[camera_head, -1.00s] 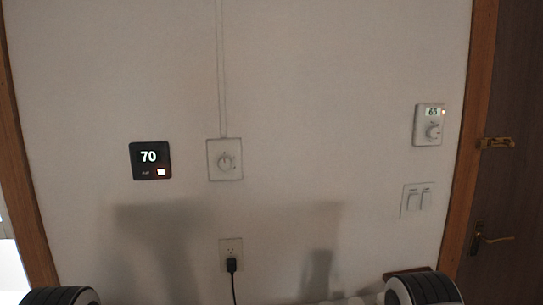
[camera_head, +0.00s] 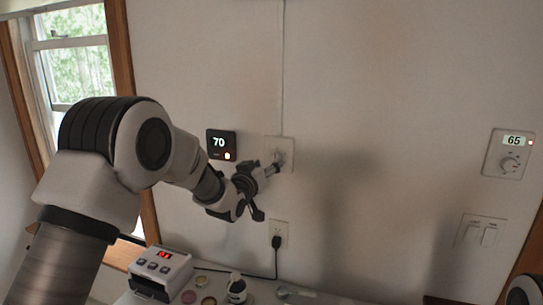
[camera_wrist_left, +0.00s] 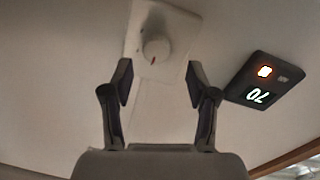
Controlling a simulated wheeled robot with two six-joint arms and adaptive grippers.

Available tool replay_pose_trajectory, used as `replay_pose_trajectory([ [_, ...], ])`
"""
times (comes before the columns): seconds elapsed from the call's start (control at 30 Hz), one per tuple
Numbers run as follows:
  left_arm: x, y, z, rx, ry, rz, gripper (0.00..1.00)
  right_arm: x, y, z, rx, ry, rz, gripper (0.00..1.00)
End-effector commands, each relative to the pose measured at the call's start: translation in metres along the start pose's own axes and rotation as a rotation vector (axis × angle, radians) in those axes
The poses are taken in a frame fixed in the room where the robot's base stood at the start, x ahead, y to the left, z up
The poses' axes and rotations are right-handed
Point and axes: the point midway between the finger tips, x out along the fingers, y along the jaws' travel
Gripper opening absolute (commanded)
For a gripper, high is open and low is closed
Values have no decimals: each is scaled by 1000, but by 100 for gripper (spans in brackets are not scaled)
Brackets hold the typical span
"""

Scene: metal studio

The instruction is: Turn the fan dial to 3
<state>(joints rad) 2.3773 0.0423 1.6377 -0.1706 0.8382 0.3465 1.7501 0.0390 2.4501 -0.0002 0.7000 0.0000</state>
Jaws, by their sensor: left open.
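The fan dial is a round white knob with a red mark, on a square white wall plate (camera_head: 287,144). In the left wrist view the dial (camera_wrist_left: 156,50) shows whole, at the top middle of the picture, on its plate (camera_wrist_left: 178,24). My left gripper (camera_head: 277,164) reaches from the left to just before the plate and hides part of the dial in the head view. In the wrist view the left gripper (camera_wrist_left: 160,76) is open and empty, its two fingers apart below the dial. I cannot tell whether they touch the plate. My right gripper is out of view.
A black thermostat reading 70 (camera_head: 221,145) is close left of the plate. A socket with a black plug (camera_head: 277,236) is below. A thermostat reading 65 (camera_head: 508,153) and light switches (camera_head: 482,233) are at right. A small device with a red display (camera_head: 160,272) stands on the counter.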

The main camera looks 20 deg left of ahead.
Motion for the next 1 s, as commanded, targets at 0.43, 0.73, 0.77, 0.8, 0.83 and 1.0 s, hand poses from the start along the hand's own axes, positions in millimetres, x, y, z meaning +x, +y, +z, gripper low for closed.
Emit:
replay_pose_trajectory([
  [0.43,39,0,2,0,-3,-1,59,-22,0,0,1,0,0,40],
  [0.73,39,0,2,0,-3,-1,0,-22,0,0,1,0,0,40],
  [0.77,39,0,2,1,-3,0,0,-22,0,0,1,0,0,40],
  [0.8,39,0,2,1,-3,0,0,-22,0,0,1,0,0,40],
  [0.83,39,0,2,2,-3,0,0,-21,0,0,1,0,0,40],
  [1.0,39,0,3,20,-4,-1,0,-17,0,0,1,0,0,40],
])
